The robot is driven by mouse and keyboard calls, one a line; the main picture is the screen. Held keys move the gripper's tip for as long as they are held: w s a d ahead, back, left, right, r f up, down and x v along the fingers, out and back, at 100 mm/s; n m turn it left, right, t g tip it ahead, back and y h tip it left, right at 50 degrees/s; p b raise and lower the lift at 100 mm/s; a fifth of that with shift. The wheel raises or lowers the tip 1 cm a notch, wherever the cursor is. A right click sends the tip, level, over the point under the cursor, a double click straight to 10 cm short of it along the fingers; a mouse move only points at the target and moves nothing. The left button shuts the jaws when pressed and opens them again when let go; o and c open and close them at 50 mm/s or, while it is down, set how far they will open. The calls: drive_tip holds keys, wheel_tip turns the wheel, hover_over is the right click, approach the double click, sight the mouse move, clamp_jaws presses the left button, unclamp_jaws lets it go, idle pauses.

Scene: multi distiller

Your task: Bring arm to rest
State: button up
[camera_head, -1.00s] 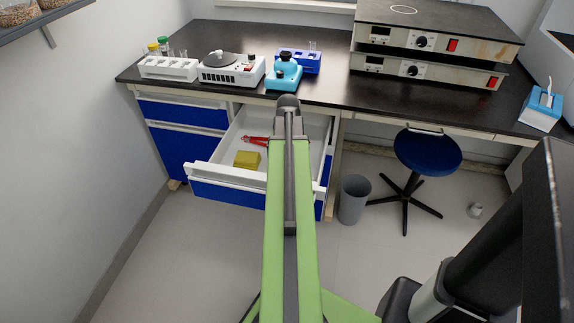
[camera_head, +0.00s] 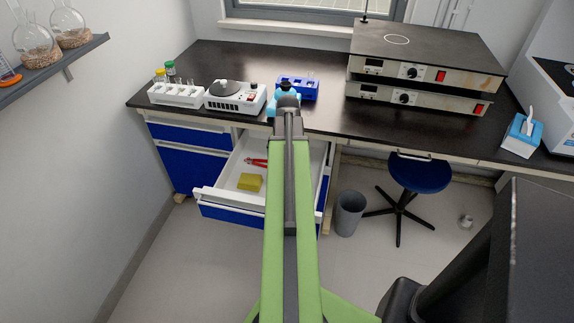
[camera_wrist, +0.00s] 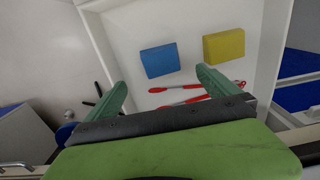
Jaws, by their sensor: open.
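My green arm runs up the middle of the head view towards the desk. My gripper (camera_wrist: 162,78) shows in the wrist view with its two green fingers spread and nothing between them. It looks down over the open white drawer (camera_head: 218,197). In the drawer lie a blue block (camera_wrist: 160,60), a yellow block (camera_wrist: 224,46) and red-handled tongs (camera_wrist: 185,101). The yellow block and part of the tongs also show in the head view; the arm hides the drawer's right part there. The fingers appear apart from these items.
The black desk (camera_head: 325,118) holds a white hotplate (camera_head: 235,97), a tube rack (camera_head: 175,94), a blue rack (camera_head: 297,88) and stacked heating units (camera_head: 425,65). A blue stool (camera_head: 420,174) and grey bin (camera_head: 349,213) stand right of the drawer. Floor at left is clear.

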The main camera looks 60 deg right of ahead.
drive_tip(key=w+a+r+n+p, duration=0.2)
drive_tip(key=w+a, duration=0.4)
drive_tip(key=a, duration=0.1)
drive_tip(key=w+a+r+n+p, duration=0.2)
drive_tip(key=w+a, duration=0.5)
drive_tip(key=a, duration=0.1)
drive_tip(key=w+a+r+n+p, duration=0.2)
drive_tip(key=w+a, duration=0.5)
drive_tip(key=shift+a+r, duration=0.15)
drive_tip(key=shift+a, duration=0.15)
drive_tip(key=w+a+r+n+p, duration=0.1)
drive_tip(key=a+n, duration=0.3)
drive_tip(key=a, duration=1)
drive_tip(key=w+a+r+n+p, duration=0.1)
drive_tip(key=a+r+n+p, duration=0.2)
drive_tip(key=a, duration=1.1)
drive_tip(key=shift+r+n+p, duration=0.3)
drive_tip(key=shift+n+p, duration=0.15)
drive_tip(key=shift+n, duration=0.25)
